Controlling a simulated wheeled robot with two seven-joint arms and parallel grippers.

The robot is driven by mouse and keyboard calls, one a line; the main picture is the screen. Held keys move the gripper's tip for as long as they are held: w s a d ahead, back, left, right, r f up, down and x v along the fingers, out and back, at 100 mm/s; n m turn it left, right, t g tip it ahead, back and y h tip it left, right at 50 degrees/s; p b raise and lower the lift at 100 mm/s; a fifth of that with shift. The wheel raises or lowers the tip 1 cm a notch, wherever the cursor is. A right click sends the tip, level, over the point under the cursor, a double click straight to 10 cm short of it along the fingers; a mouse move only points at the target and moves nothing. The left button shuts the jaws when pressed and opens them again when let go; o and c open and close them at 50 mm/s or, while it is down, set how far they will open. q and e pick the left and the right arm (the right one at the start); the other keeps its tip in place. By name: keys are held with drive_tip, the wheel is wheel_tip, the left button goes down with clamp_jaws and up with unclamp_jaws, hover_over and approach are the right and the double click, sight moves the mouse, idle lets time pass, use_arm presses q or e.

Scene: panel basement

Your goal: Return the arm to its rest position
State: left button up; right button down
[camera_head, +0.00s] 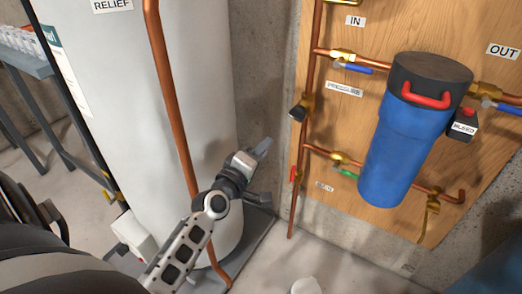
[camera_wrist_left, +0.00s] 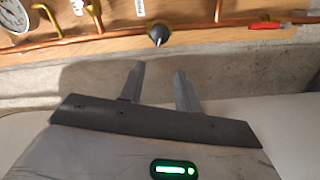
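My left arm (camera_head: 185,250) reaches up from the bottom of the head view. Its left gripper (camera_head: 262,173) is in front of the corner between the white tank and the wooden panel. In the left wrist view the two grey fingers (camera_wrist_left: 158,88) stand apart with nothing between them, so the gripper is open and empty. They point toward the concrete wall below the panel's lower edge. My right gripper is in neither view.
The large white tank (camera_head: 110,90) stands left, with a copper pipe (camera_head: 168,90) in front. The wooden panel (camera_head: 378,30) carries a blue filter housing (camera_head: 400,145), pipes and valves. A gauge (camera_wrist_left: 15,15) shows in the wrist view. Grey shelving (camera_head: 30,62) is far left. Some floor (camera_head: 350,255) is clear.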

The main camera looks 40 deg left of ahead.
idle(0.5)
